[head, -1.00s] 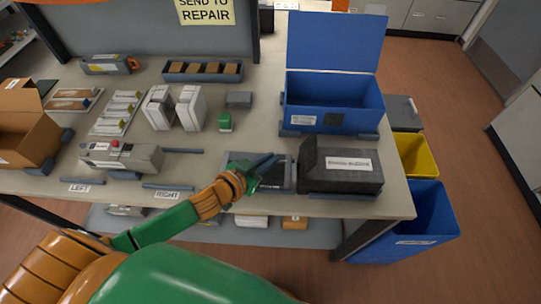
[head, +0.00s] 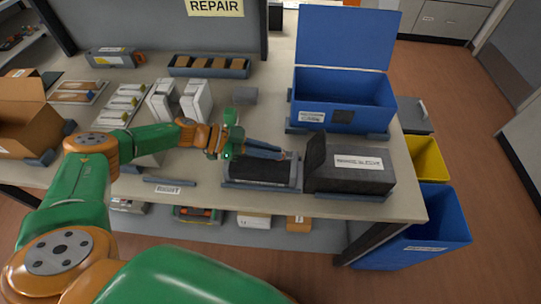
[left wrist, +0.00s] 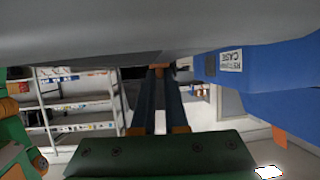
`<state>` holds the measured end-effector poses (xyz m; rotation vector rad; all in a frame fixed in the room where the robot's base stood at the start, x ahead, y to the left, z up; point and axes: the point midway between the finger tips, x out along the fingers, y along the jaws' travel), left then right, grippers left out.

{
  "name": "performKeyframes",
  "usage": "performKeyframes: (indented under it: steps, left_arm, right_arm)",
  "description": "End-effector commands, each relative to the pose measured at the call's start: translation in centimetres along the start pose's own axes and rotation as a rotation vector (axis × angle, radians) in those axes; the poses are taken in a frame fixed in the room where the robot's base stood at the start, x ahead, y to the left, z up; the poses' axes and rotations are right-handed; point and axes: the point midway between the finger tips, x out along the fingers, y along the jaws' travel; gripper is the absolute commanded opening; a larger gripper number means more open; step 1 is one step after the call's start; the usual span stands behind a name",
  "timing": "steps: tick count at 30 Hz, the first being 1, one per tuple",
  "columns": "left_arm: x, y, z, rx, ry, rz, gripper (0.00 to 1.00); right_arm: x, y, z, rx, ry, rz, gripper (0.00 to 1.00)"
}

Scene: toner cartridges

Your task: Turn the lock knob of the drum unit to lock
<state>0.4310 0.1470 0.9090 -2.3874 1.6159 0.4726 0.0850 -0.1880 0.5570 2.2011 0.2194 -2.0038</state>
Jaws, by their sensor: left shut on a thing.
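The drum unit (head: 262,171), a dark roller in a grey tray-like cradle, lies near the front edge of the bench, left of a black case. My left gripper (head: 284,155) reaches over it from the left, its dark blue fingers level and pointing right. The fingers are shut on a small reddish piece at the right end of the unit, apparently the lock knob; the fingertips largely hide it. In the left wrist view an orange-brown bit (left wrist: 158,69) shows between the fingertips. The knob's turn angle cannot be read. My right gripper is not in view.
The black case (head: 350,165) stands close to the right of the fingertips. An open blue bin (head: 345,100) is behind it. White cartridges (head: 180,100) and a slotted tray (head: 208,67) stand farther back left. The bench's front edge is close.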

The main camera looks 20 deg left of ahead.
Motion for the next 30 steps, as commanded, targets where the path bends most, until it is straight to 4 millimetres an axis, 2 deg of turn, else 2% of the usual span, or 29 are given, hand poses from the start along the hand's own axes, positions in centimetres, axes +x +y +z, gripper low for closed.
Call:
performKeyframes:
  steps: [1, 7, 24, 25, 28, 30]
  left_arm:
    - [0.2, 0.0, 0.5, 0.009, -0.002, 0.02, 0.0]
    - [0.2, 0.0, 0.4, 0.033, -0.003, 0.082, 0.0]
    - [0.2, 0.0, 0.2, 0.043, -0.003, 0.112, 0.0]
    - [0.2, 0.1, 0.2, 0.042, -0.003, 0.112, 0.13]
    - [0.2, 0.1, 0.2, 0.043, -0.003, 0.112, 0.4]
    - [0.2, 0.1, 0.2, 0.043, -0.004, 0.112, 0.41]
  right_arm:
    - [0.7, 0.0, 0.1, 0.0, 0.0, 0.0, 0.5]
    - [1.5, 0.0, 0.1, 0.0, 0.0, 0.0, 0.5]
    - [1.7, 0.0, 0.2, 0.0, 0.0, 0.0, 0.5]
    - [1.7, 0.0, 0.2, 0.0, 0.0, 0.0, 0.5]
    - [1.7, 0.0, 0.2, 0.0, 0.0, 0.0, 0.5]
    - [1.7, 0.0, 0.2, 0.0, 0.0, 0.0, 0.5]
